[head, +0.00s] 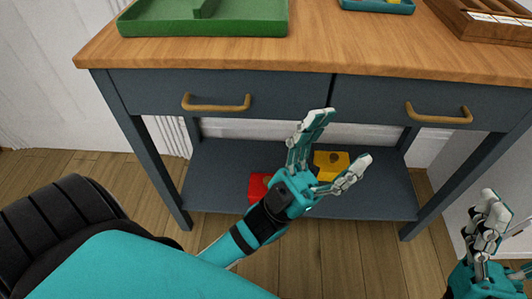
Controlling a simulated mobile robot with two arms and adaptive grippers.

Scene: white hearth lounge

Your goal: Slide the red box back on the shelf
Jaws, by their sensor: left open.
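The red box (257,188) is on the lower shelf (215,167) of the console table, close to the shelf's front edge. My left gripper partly covers it, so its right side is hidden. My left gripper (339,141) is open and empty, with its fingers spread in front of the shelf, up and to the right of the red box in the picture. I cannot tell whether any part of the gripper touches the box. My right gripper (504,212) shows at the lower right, away from the shelf; its jaw state is unclear.
A yellow box (328,161) sits on the shelf right of the red one, partly behind my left gripper. Drawers with brass handles (216,103) hang above the shelf. A green tray (245,27), blue tray (377,6) and wooden case (476,28) are on the tabletop.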

